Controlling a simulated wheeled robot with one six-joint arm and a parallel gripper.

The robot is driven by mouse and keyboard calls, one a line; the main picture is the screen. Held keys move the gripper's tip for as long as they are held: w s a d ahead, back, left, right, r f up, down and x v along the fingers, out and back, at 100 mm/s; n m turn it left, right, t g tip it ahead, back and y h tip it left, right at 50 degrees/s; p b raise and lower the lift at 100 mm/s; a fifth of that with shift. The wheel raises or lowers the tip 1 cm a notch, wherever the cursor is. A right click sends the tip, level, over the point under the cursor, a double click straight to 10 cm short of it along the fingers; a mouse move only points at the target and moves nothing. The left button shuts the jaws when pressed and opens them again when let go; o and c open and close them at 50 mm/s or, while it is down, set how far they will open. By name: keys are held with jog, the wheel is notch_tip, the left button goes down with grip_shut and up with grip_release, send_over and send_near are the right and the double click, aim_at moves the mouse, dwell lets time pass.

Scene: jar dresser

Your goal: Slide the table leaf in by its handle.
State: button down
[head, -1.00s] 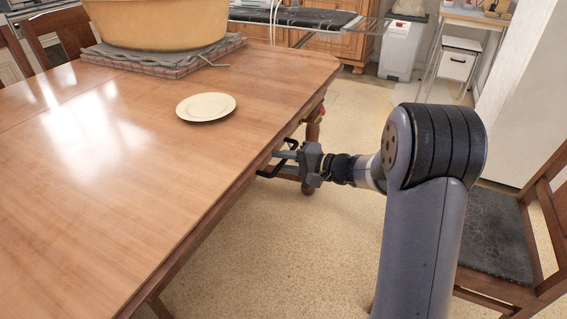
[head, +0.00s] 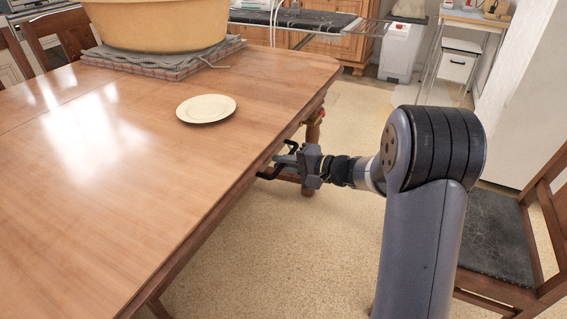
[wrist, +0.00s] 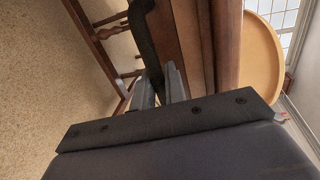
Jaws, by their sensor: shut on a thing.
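The wooden table leaf (head: 160,165) is the glossy brown top that fills the left of the head view. Its dark handle (head: 265,175) sits at the leaf's right edge, partly hidden by my gripper. My gripper (head: 284,163) reaches in from the right, just beside and below that edge. In the wrist view the handle (wrist: 146,42) is a black bar running down between the two grey fingers (wrist: 160,86). The fingers are shut on the handle.
A cream plate (head: 206,108) lies on the table near the right edge. A large tan tub (head: 160,25) stands on folded cloths (head: 165,62) at the back. A chair (head: 490,240) stands at the right. The floor (head: 270,250) beside the table is clear.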

jog(key=b+x, duration=0.1)
jog(key=x, duration=0.1)
jog(key=shift+w+a+r+b, duration=0.1)
jog(key=shift+w+a+b, duration=0.1)
jog(key=shift+a+b, duration=0.2)
jog(key=c, duration=1.5)
grip_release()
jog(key=shift+a, duration=0.1)
jog(key=shift+c, duration=0.2)
jog(key=p+v, duration=0.2)
jog(key=v, duration=0.9)
